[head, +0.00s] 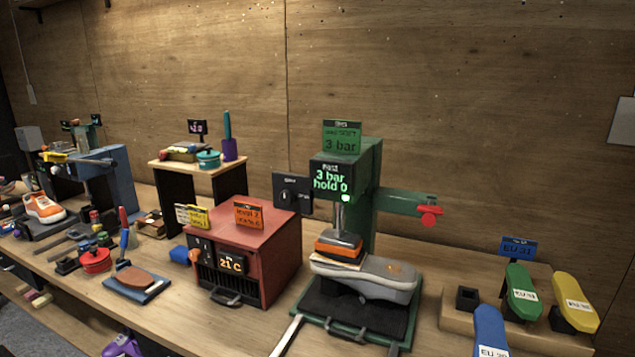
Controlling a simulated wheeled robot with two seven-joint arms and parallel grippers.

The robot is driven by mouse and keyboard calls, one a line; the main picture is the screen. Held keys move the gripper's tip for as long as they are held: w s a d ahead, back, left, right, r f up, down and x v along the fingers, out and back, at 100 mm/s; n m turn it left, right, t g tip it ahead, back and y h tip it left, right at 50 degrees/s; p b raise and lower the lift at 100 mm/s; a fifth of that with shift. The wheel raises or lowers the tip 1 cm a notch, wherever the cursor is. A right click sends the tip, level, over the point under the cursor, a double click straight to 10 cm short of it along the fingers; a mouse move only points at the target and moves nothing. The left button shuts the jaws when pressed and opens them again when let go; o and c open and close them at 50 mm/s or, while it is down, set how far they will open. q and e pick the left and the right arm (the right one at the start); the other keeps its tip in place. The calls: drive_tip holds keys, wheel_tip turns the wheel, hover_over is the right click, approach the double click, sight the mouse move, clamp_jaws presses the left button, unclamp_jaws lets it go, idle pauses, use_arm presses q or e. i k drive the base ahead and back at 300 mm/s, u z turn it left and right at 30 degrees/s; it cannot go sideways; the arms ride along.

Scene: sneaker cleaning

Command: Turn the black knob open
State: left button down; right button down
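A black knob (287,195) sits on a small dark panel (306,207) between the red box and the green press. The panel carries small white markings, too small to read, so I cannot tell the knob's setting. The green press (367,160) stands just right of it, its display reading "3 bar hold 0". A grey shoe (375,280) lies under the press head on a dark tray. Neither of my grippers is in view.
The red box (262,235) with a "21 C" display stands in front of the panel. A red handle (430,214) sticks out right of the press. Coloured sole shapes (522,293) stand at the right. Tools and a blue machine (108,180) fill the left of the bench.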

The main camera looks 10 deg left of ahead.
sight(287, 197)
drive_tip(key=k, duration=0.35)
drive_tip(key=u, duration=1.3)
drive_tip(key=i, duration=0.75)
drive_tip(key=z, duration=0.2)
